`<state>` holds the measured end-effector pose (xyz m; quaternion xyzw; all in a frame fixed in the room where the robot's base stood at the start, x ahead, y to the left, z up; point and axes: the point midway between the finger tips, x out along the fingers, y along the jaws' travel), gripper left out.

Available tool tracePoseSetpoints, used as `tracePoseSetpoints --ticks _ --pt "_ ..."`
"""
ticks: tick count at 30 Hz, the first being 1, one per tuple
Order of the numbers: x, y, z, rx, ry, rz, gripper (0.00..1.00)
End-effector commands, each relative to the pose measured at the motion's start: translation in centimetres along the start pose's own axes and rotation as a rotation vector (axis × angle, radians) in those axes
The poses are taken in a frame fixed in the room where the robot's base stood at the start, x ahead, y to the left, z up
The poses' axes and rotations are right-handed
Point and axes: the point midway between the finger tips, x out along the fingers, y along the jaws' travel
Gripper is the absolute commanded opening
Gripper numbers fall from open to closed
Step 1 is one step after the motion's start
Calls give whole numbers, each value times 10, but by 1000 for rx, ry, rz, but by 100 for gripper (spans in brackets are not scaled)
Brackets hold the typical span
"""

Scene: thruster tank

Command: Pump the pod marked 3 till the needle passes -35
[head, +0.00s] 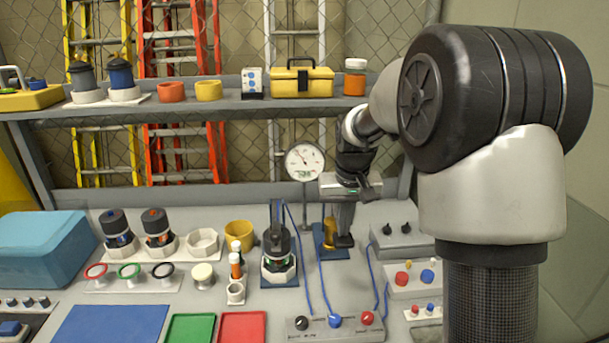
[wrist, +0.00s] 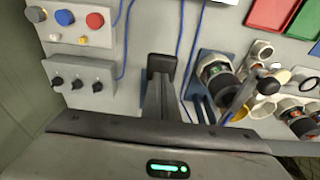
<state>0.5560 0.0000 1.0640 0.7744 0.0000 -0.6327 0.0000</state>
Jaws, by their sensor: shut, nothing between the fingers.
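A dark pod with a green band (head: 277,255) stands in a white octagonal holder right of the middle of the bench. It also shows in the wrist view (wrist: 214,72). I cannot read a number on it. Behind it a round white gauge (head: 304,162) stands on a thin post. Its needle points to the upper left; the figures are too small to read. My gripper (head: 343,241) is shut and empty, pointing down beside a blue base with a yellow part (head: 328,243), which it partly hides. Its fingers also show in the wrist view (wrist: 161,68). Whether it touches the base is unclear.
Two more pods (head: 118,230) (head: 157,228) stand in holders at the left. A control box with knobs (head: 335,322) lies in front, with blue cables running back. Button boxes (head: 410,277) stand at the right. A shelf (head: 230,108) crosses behind.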

Motion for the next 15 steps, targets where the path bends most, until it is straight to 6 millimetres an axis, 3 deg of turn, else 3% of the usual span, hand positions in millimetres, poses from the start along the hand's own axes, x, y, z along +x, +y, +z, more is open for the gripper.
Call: tracePoseSetpoints --ticks 1,9,13,15 --pt "13 0 3 0 -3 0 0" --pt "42 0 9 0 -2 0 0" --pt "52 0 11 0 -4 0 0" --pt "47 0 10 0 -5 0 0"
